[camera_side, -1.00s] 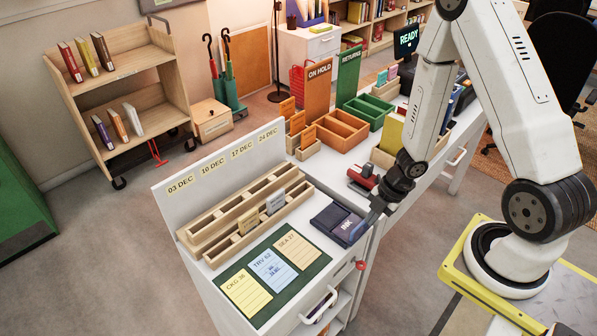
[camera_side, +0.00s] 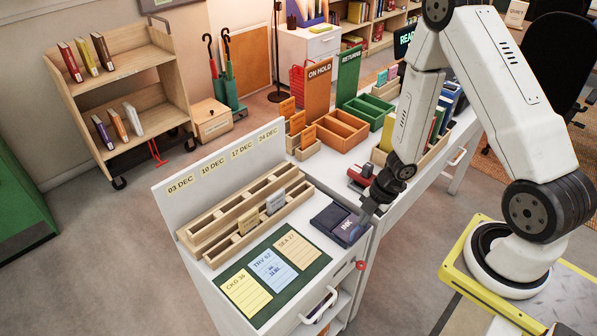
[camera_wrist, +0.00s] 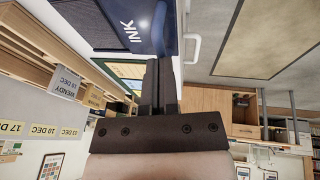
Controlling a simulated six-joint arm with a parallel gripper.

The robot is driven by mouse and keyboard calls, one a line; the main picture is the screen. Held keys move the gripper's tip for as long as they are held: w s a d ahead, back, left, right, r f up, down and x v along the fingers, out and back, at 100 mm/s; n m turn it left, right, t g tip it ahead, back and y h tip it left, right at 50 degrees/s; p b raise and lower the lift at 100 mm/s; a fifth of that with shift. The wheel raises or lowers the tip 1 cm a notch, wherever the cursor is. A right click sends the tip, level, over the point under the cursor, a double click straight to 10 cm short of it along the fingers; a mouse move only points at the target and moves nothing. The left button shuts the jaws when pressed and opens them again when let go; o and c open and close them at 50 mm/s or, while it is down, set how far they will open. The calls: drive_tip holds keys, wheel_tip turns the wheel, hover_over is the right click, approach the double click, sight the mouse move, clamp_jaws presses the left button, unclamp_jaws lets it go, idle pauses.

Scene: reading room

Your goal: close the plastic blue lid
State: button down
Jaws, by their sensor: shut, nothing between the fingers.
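A dark blue ink pad box (camera_side: 328,216) lies on the white desk beside the green card mat. How far the lid is open is hard to tell. In the wrist view the closed fingers (camera_wrist: 162,70) reach the lid's edge; contact is unclear.
A red-handled stamp (camera_side: 362,177) lies behind the ink pad. A wooden card rack (camera_side: 235,222) stands to the left. The green mat (camera_side: 230,272) holds three cards in front. A drawer handle (camera_side: 320,306) sticks out from the desk front.

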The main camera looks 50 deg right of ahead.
drive_tip(key=shift+w, duration=3.65)
drive_tip(key=shift+s+r, duration=0.1)
drive_tip(key=shift+s+r, duration=0.6)
drive_tip(key=shift+r, duration=0.3)
drive_tip(key=v, duration=1.1)
drive_tip(key=shift+s+a+r, duration=0.15)
drive_tip(key=shift+s+a, duration=0.05)
drive_tip(key=shift+s, duration=0.2)
drive_tip(key=shift+w, duration=0.1)
